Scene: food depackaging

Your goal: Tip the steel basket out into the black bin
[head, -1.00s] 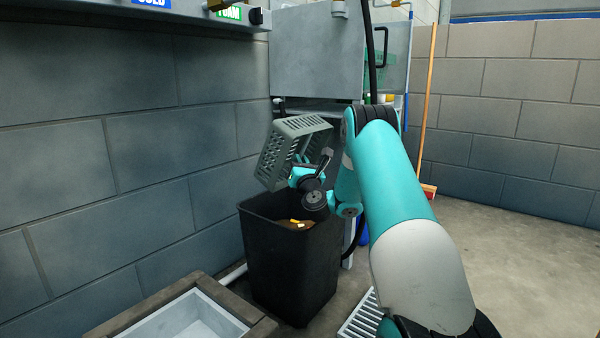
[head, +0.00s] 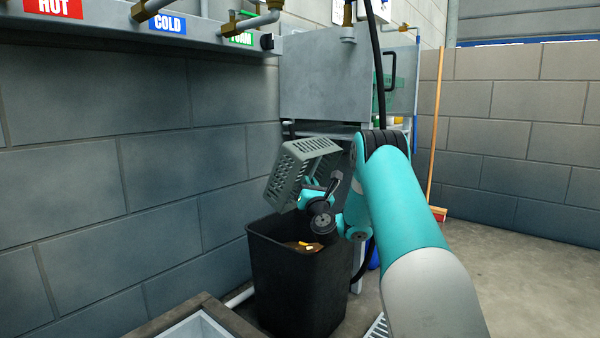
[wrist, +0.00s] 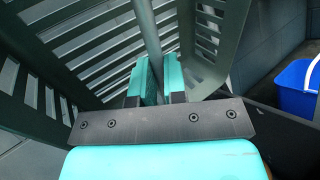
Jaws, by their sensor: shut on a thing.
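The steel basket (head: 291,176) is a grey-green slotted basket, tilted on its side above the black bin (head: 296,285). My gripper (head: 333,190) is beside the basket's right side, over the bin's rear rim. In the wrist view my gripper's teal fingers (wrist: 159,82) are shut on a thin bar of the basket (wrist: 95,45), whose slotted walls fill the upper left. Brown matter with some yellow and orange pieces (head: 305,246) lies inside the bin. The basket's inside is mostly hidden in the head view.
A block wall (head: 120,190) stands close at the left. A steel cabinet (head: 325,80) is behind the basket. A broom (head: 433,130) leans at the right wall. A blue bucket (wrist: 296,88) shows in the wrist view. A sink-like basin (head: 200,328) is at the bottom.

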